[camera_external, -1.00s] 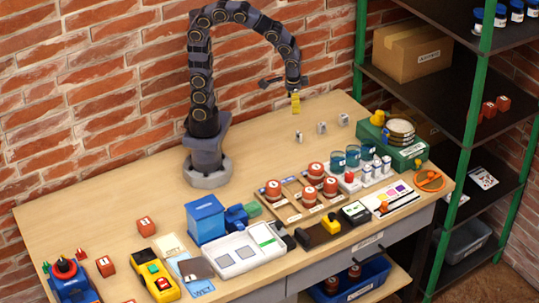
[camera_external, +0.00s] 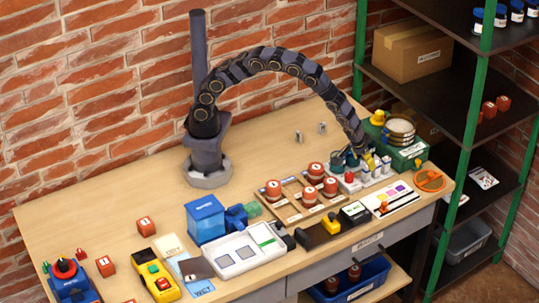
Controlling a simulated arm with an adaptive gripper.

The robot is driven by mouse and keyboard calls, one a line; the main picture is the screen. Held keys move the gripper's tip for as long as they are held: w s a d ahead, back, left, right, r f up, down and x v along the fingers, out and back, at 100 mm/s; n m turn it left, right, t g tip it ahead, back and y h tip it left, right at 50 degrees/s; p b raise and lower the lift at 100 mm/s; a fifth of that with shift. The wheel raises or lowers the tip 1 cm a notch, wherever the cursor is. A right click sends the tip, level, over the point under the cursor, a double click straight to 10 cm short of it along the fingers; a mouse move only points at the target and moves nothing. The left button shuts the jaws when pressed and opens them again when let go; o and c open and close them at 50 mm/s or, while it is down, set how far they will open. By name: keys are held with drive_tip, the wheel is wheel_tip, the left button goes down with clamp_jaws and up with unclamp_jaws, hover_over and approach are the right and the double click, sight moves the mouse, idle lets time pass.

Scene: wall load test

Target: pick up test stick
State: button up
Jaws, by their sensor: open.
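My gripper (camera_external: 364,160) is open at the right side of the workbench. It is low over a white rack (camera_external: 378,182) with several small white upright pieces (camera_external: 376,172). A small yellow part shows at the gripper's tip. I cannot tell which small piece is the test stick, or whether the fingers touch anything. My arm and gripper partly hide the teal jars (camera_external: 337,159) behind the rack.
Red-capped jars (camera_external: 316,171) stand on a wooden tray to the left. A green device (camera_external: 411,156) is close on the right. An orange disc (camera_external: 429,180) lies near the right edge. Green-posted shelving (camera_external: 472,100) stands beyond. The bench's back middle is mostly clear.

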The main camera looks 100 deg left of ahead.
sight(367, 167)
drive_tip(key=shift+x, duration=3.15)
drive_tip(key=shift+s+a, duration=0.15)
drive_tip(key=shift+a, duration=0.05)
clamp_jaws()
